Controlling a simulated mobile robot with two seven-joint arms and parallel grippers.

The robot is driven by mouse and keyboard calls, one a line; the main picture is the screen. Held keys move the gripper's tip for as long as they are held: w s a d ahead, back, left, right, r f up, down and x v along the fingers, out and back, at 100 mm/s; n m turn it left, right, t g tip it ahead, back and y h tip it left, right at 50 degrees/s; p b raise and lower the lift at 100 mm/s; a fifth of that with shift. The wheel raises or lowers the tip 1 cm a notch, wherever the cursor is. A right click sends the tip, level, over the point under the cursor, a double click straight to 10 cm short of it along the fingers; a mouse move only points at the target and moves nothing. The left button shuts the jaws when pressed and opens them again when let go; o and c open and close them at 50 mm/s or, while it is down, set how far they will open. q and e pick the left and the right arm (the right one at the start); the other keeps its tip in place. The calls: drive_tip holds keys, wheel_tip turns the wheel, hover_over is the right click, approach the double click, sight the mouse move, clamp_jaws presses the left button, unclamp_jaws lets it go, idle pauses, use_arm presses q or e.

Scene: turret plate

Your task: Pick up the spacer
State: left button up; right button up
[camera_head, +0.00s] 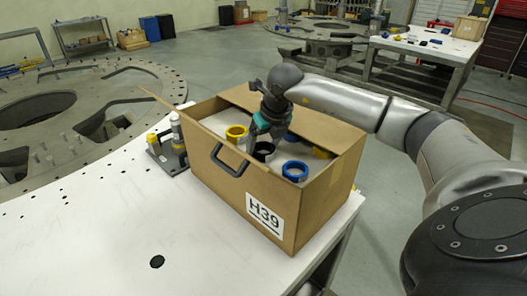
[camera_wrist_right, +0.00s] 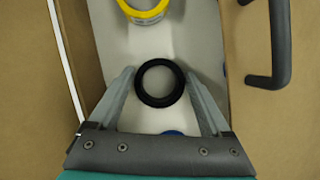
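Several ring-shaped spacers lie in an open cardboard box marked H39 (camera_head: 232,182). A black ring (camera_head: 264,156) is near the box's middle. In the right wrist view the black ring (camera_wrist_right: 160,101) lies between the two fingertips of my right gripper (camera_wrist_right: 160,76), with a gap visible on each side. My right gripper (camera_head: 262,139) reaches down into the box from above, open and holding nothing. Its height above the ring is hard to tell. A yellow ring (camera_head: 236,138) and a blue ring (camera_head: 295,176) lie near the black one. My left gripper is not in view.
The box stands on a white table (camera_head: 110,225), its walls and black handle (camera_head: 228,167) close around my gripper. Another yellow ring (camera_head: 322,153) and blue ring (camera_head: 290,136) are partly hidden. A small grey-and-yellow fixture (camera_head: 166,150) stands left of the box.

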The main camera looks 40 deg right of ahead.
drive_tip(key=c, duration=1)
drive_tip(key=shift+r, duration=0.1)
